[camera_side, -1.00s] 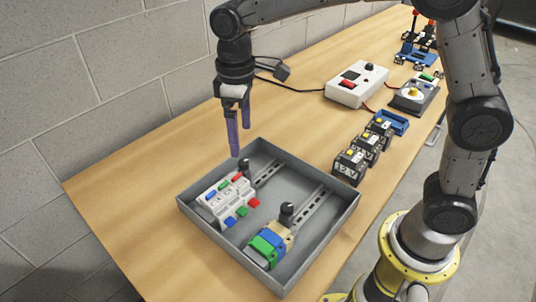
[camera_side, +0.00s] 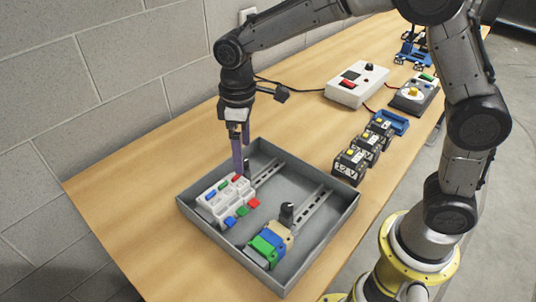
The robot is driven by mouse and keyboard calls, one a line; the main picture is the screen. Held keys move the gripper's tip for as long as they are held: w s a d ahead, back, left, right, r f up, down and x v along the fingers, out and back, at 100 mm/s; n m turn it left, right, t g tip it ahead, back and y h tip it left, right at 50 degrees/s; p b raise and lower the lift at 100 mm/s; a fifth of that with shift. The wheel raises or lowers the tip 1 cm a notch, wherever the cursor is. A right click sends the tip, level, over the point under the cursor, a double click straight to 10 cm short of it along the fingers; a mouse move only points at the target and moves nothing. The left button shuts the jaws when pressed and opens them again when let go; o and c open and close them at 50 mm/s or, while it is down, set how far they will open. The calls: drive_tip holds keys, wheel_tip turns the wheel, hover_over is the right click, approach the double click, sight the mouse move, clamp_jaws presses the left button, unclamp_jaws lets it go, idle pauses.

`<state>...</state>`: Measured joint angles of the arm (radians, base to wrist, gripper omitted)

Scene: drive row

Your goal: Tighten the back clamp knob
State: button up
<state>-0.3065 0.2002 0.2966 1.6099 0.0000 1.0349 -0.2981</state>
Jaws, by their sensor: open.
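A grey tray (camera_side: 322,241) on the table holds two rails with modules. The back clamp knob (camera_side: 247,165) is a small black knob at the end of the white module row (camera_side: 222,200) on the back rail (camera_side: 268,172). It is partly hidden by my fingers. My gripper (camera_side: 241,166) points down with its purple fingers open, their tips low at the back knob. I cannot tell whether they touch it or stand on both sides of it. A second black knob (camera_side: 287,210) stands on the front rail beside the beige, blue and green blocks (camera_side: 268,245).
Several black modules (camera_side: 360,152) and a blue tray (camera_side: 393,122) stand right of the grey tray. A white box with a red switch (camera_side: 356,85) and a dial device (camera_side: 413,95) are farther back. The table's left part is clear.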

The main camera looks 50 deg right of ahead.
drive_tip(key=shift+n, duration=0.4)
drive_tip(key=shift+f, duration=0.1)
drive_tip(key=shift+f, duration=1.1)
clamp_jaws()
